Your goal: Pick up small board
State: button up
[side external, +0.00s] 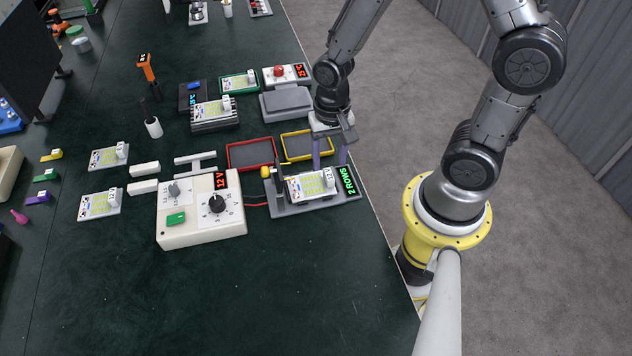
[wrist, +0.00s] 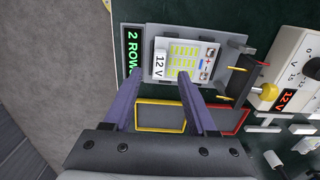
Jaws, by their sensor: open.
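A small white board (side external: 309,187) with yellow LED rows and a white 12 V block lies on the grey test stand (side external: 287,211). My gripper (side external: 330,163) is open, with its purple fingers pointing down at the stand. In the wrist view the fingertips (wrist: 160,74) overlap the near part of this board (wrist: 185,48), the left one near the 12 V block and the right one by the LED rows. I cannot tell whether they touch it. Similar boards lie at the left (side external: 108,157), (side external: 98,205) and on a black finned housing (side external: 211,111).
A white 12 V supply box (side external: 202,226) stands left of the stand. A red-rimmed tray (side external: 230,157) and a yellow-rimmed tray (side external: 309,134) lie behind it. The stand carries a 2 ROWS display (side external: 347,181) and a yellow-knobbed lever (side external: 266,171). The front table is clear.

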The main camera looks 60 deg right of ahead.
aim_at(329, 174)
notch_tip(329, 174, down, 5)
jog(key=shift+d+f, duration=0.1)
dwell(0.3)
grip_shut()
